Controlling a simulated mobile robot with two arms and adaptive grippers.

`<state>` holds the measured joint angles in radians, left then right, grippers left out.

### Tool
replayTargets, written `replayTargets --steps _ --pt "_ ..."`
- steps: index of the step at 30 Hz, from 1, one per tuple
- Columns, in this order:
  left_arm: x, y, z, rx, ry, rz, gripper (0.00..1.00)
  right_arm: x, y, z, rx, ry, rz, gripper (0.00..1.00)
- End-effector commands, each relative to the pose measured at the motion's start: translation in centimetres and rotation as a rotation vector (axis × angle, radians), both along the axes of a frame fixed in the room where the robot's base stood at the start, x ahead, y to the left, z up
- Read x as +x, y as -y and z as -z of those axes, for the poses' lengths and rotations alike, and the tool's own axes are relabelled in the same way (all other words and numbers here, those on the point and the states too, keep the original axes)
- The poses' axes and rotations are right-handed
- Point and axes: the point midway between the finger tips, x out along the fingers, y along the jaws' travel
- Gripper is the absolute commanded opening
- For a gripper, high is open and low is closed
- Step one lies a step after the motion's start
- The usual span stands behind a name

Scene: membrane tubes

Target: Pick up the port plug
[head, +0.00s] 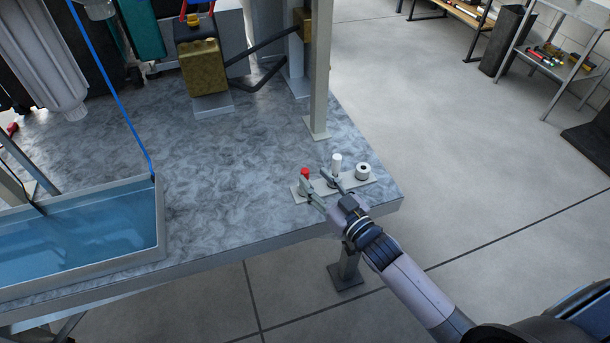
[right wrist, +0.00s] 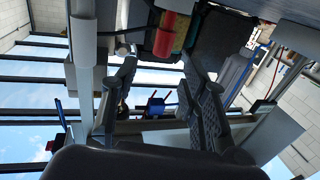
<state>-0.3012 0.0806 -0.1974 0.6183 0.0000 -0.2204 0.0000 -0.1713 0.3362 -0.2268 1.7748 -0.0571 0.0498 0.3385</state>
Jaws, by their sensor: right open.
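A small red plug (head: 305,173), which I take to be the port plug, stands upright at the left end of a pale strip (head: 357,186) near the table's front right corner. My right gripper (head: 319,186) is open just above the strip, its fingers pointing towards the plug and the white cylinder (head: 336,161) beside it. In the right wrist view, the red plug (right wrist: 165,34) shows beyond and between the open fingertips (right wrist: 158,64), with nothing held. Whether a finger touches it cannot be told. My left gripper is out of view.
A white ring-shaped piece (head: 363,171) sits at the strip's right end. A water-filled tank (head: 160,215) stands at the left of the table. A grey upright post (head: 319,85) rises behind the strip. The tabletop (head: 235,190) between tank and strip is clear.

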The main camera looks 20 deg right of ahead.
Motion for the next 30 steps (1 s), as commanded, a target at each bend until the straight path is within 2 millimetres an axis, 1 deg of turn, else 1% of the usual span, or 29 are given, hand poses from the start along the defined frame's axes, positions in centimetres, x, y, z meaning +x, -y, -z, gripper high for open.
replayTargets --steps 5,12,15,23,30 --pt "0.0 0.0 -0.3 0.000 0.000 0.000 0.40 1.2 -0.4 0.2 0.001 -0.001 0.000 0.41" --pt "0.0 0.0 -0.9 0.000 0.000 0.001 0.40 4.4 -1.3 0.7 0.002 -0.001 0.000 0.41" --pt "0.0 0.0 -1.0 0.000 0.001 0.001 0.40 5.1 -1.5 0.8 0.000 -0.002 -0.001 0.41" --pt "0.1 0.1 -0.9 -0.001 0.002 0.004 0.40 5.2 -1.5 0.9 0.001 -0.001 -0.001 0.40" --pt "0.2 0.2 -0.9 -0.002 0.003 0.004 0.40 5.2 -1.5 0.9 0.001 -0.001 -0.001 0.24"
